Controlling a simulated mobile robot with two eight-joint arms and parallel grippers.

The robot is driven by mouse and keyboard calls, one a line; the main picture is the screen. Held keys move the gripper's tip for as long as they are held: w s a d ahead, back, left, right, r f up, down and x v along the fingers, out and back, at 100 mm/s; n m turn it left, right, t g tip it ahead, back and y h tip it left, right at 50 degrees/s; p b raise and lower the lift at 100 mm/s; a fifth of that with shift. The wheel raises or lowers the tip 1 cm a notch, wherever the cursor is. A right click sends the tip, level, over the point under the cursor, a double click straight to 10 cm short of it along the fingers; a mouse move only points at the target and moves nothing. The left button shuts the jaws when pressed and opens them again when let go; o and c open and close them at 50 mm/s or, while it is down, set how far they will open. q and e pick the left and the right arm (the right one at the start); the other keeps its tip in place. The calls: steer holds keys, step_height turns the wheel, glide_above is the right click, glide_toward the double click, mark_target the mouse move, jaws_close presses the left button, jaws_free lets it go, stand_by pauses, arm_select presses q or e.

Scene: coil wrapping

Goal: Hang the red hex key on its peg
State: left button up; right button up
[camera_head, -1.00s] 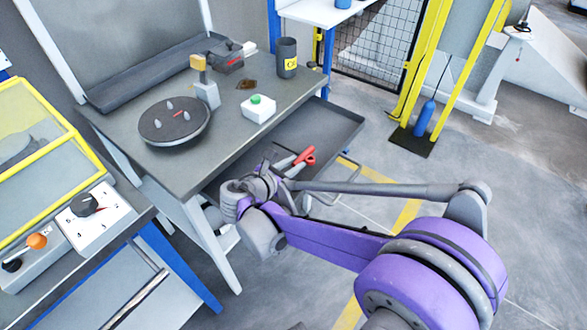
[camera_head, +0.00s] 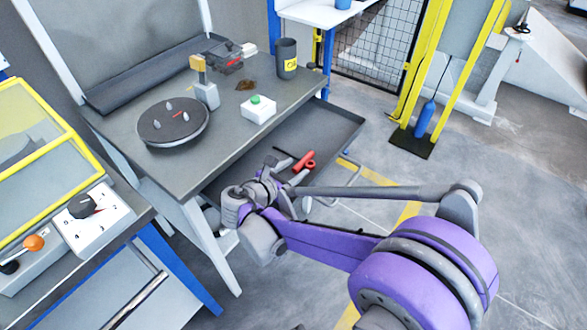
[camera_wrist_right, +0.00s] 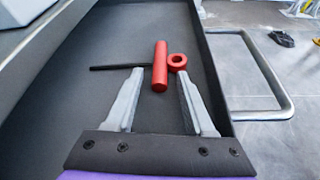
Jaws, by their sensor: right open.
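The red hex key (camera_head: 303,161) lies in the open drawer under the bench. In the right wrist view it has a red bar handle (camera_wrist_right: 160,66), a red ring (camera_wrist_right: 177,62) on the right and a thin dark rod (camera_wrist_right: 118,67) to the left. My right gripper (camera_head: 286,172) is open and empty at the drawer. In the wrist view its fingertips (camera_wrist_right: 160,73) are spread to either side of the red handle's lower end; I cannot tell the height gap. My left gripper is out of view. I cannot make out the peg.
The drawer (camera_head: 335,122) has a raised rim, with a looped handle (camera_wrist_right: 285,75) outside it. Above is the bench (camera_head: 170,170) with a round dark plate (camera_head: 174,122), a white box with a green button (camera_head: 259,109) and a dark cup (camera_head: 287,58).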

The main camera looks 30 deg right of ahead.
steer(key=p+v, duration=0.2)
steer(key=v, duration=0.9)
steer(key=shift+f, duration=0.15)
